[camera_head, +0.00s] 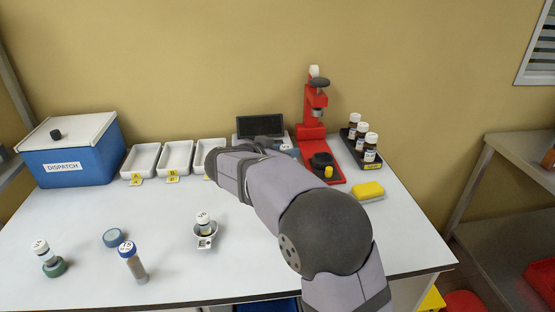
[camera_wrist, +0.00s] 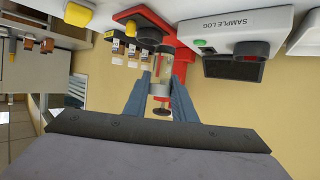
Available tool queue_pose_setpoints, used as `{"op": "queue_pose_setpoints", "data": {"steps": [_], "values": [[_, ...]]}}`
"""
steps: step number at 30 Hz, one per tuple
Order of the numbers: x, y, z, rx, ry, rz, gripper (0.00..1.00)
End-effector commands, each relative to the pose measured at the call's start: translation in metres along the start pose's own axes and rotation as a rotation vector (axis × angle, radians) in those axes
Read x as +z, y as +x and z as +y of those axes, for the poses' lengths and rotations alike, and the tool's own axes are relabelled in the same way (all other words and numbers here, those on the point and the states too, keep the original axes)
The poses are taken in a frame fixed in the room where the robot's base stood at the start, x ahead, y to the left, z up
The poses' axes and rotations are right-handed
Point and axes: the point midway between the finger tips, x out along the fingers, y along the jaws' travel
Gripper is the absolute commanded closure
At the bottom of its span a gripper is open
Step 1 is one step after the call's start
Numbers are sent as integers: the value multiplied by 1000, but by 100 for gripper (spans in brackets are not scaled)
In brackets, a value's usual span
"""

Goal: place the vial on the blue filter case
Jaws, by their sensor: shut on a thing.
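The held vial (camera_wrist: 162,70) is small and clear with a yellowish content and a pale grey band at one end. In the wrist view my gripper (camera_wrist: 160,78) has its two blue fingers shut on it, one on each side. In the head view my arm hides the fingers and the held vial. A flat round blue-grey case (camera_head: 114,238), which fits the blue filter case, lies on the left part of the table with nothing on top. My gripper is far from it, near the back by the red stand (camera_head: 311,115).
A blue-capped vial (camera_head: 132,262) stands beside the case. A white-capped vial stands on a green round case (camera_head: 55,268) at left. Another vial (camera_head: 203,222) stands in a small holder. White trays (camera_head: 141,160), a dispatch box (camera_head: 68,150) and a rack of brown bottles (camera_head: 362,150) line the back.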

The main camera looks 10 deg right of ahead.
Motion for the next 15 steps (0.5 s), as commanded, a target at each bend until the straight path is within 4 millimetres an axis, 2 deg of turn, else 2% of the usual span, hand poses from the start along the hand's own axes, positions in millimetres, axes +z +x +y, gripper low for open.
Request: {"op": "queue_pose_setpoints", "data": {"steps": [8, 11, 15], "values": [[-1, -8, -8, -17, -7, 0, 98], [-1, -22, -21, -45, -19, 0, 98], [10, -53, -51, -113, -51, -1, 98]]}}
